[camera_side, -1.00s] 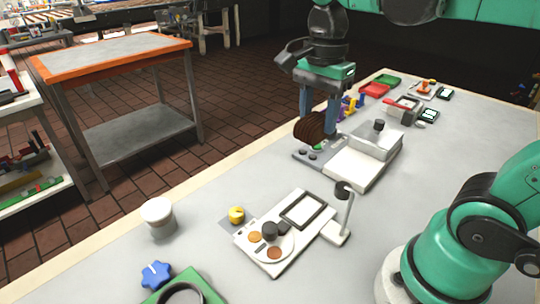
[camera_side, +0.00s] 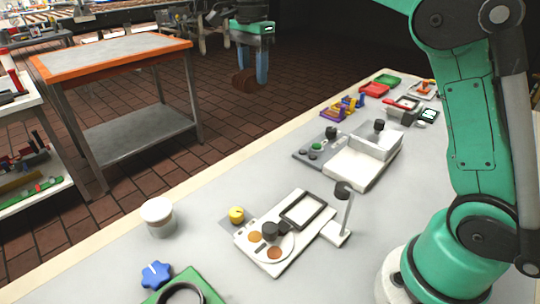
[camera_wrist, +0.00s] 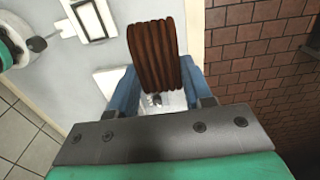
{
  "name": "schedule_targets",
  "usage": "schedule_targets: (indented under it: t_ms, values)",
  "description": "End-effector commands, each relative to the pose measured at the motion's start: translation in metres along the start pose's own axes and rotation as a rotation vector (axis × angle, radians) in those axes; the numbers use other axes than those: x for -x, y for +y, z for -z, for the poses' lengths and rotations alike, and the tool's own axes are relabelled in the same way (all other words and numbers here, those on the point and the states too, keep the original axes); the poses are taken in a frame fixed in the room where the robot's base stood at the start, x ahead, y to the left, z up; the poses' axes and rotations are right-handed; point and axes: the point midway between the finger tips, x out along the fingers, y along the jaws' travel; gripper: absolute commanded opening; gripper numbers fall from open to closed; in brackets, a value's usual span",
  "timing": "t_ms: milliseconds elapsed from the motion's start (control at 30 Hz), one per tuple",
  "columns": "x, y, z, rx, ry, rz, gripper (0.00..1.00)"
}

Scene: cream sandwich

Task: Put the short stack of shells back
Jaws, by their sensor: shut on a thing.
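A short stack of brown round shells (camera_side: 245,80) is held on its side between the blue fingers of my gripper (camera_side: 252,71). In the side view the gripper hangs high, beyond the table's far edge as seen in the picture, with brick floor behind it. In the wrist view the ribbed stack (camera_wrist: 153,42) fills the space between the fingers (camera_wrist: 160,78). Its discs stand side by side, and the individual discs are too close to tell apart fully. No rack or holder for the stack can be made out for certain.
A white device with a round plate (camera_side: 285,246) and two brown discs stands on the grey table (camera_side: 205,215). Behind it are a white box (camera_side: 352,166) and a grey panel (camera_side: 309,159). A white jar (camera_side: 158,214) stands near the left edge. An orange-edged workbench (camera_side: 110,50) stands beyond.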

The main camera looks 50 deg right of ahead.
Motion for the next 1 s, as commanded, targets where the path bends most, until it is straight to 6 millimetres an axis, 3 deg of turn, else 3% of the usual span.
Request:
schedule_targets:
  t_ms: [133,367,800,1000]
  values:
    - [-0.008,-0.014,0.002,0.000,0.000,0.000,0.00]
    - [-0.030,-0.019,0.002,0.000,0.000,0.000,0.00]
    - [-0.138,-0.018,0.002,0.000,0.000,0.000,0.00]
    - [-0.169,-0.018,0.002,0.000,0.000,0.000,0.00]
